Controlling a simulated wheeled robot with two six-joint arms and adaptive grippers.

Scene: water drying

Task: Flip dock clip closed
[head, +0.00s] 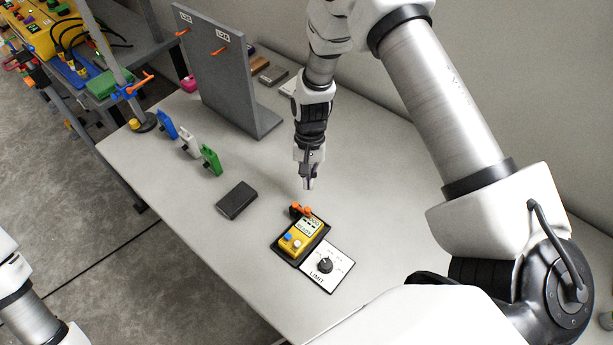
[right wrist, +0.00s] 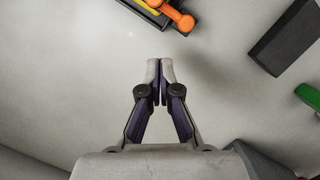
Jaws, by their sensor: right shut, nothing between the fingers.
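The dock (head: 281,249) is a black cradle on the white table, with a yellow meter (head: 296,241) seated in it. An orange clip (head: 301,209) sits at the dock's far end, and it also shows at the top of the right wrist view (right wrist: 179,17). I cannot tell whether the clip is open or closed. My right gripper (head: 308,185) is shut and empty, above the table just beyond the clip and apart from it. Its fingertips (right wrist: 160,64) meet in the right wrist view. My left arm shows at the lower left, with its gripper out of frame.
A LIMIT dial plate (head: 316,277) lies right of the dock. A dark block (head: 237,200) lies to the left. Green (head: 210,159), white (head: 188,141) and blue (head: 167,125) tags stand along the left edge. A grey panel with orange hooks (head: 213,75) stands behind.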

